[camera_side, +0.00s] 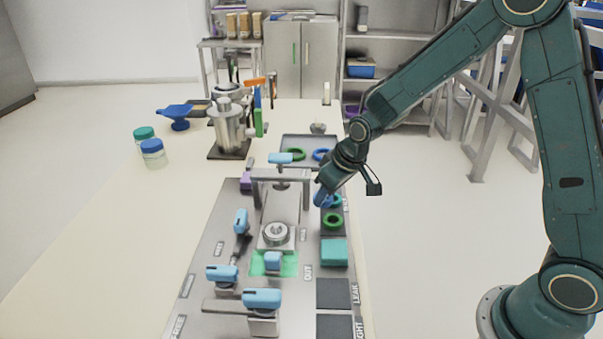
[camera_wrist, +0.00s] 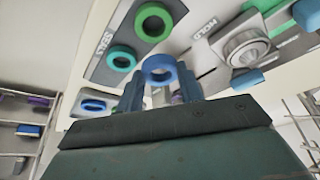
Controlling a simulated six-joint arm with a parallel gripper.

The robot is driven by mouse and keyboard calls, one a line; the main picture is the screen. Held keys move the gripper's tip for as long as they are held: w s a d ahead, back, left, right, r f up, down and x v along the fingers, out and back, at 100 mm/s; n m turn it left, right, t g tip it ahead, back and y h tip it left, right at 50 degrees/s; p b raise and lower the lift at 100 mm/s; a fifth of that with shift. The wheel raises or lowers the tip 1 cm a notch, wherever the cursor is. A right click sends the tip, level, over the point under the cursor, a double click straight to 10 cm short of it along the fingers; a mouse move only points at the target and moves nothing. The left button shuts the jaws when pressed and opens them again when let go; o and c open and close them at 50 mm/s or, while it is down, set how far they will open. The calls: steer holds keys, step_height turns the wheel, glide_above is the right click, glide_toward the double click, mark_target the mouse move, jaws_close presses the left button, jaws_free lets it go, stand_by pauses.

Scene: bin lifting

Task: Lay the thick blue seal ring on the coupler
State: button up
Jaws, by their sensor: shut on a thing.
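My gripper (camera_wrist: 160,88) is shut on a thick blue seal ring (camera_wrist: 159,66), which sits between the fingertips in the wrist view. In the side view my gripper (camera_side: 323,195) is above the right-hand strip of the panel, and the blue ring there is mostly hidden by it. The coupler (camera_wrist: 246,50) is a round metal fitting on a square base, to the right of the ring in the wrist view. In the side view the coupler (camera_side: 276,233) stands mid-panel, left of and nearer than my gripper, with no ring visible on it.
A green ring (camera_side: 332,220) and a teal ring (camera_wrist: 121,58) lie on the dark strip. A tray (camera_side: 310,141) behind holds a green and a blue ring. A metal bridge (camera_side: 281,175) with a blue handle stands behind the coupler. Several blue-handled valves (camera_side: 262,298) stand nearer.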

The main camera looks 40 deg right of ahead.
mark_target(276, 225)
steer(key=w+a+r+n+g+y, duration=0.1)
steer(key=a+n, duration=0.2)
steer(key=n, duration=0.2)
steer(key=w+a+r+n+g+y, duration=0.1)
steer(key=a+r+n+g, duration=0.1)
steer(key=a+n, duration=0.2)
steer(key=w+a+r+n+g+y, duration=0.1)
steer(key=a+n+y, duration=0.1)
steer(key=a+n, duration=0.2)
steer(key=shift+a+r+n, duration=0.15)
steer(key=shift+r+n, duration=0.05)
steer(key=shift+n, duration=1.2)
steer(key=n+g, duration=0.1)
steer(key=n, duration=0.1)
steer(key=a+r+n+g, duration=0.1)
steer(key=n, duration=0.1)
steer(key=shift+s+r, duration=0.15)
steer(key=shift+f, duration=0.2)
steer(key=shift+f, duration=2.2)
steer(key=shift+f, duration=1)
steer(key=o, duration=1.5)
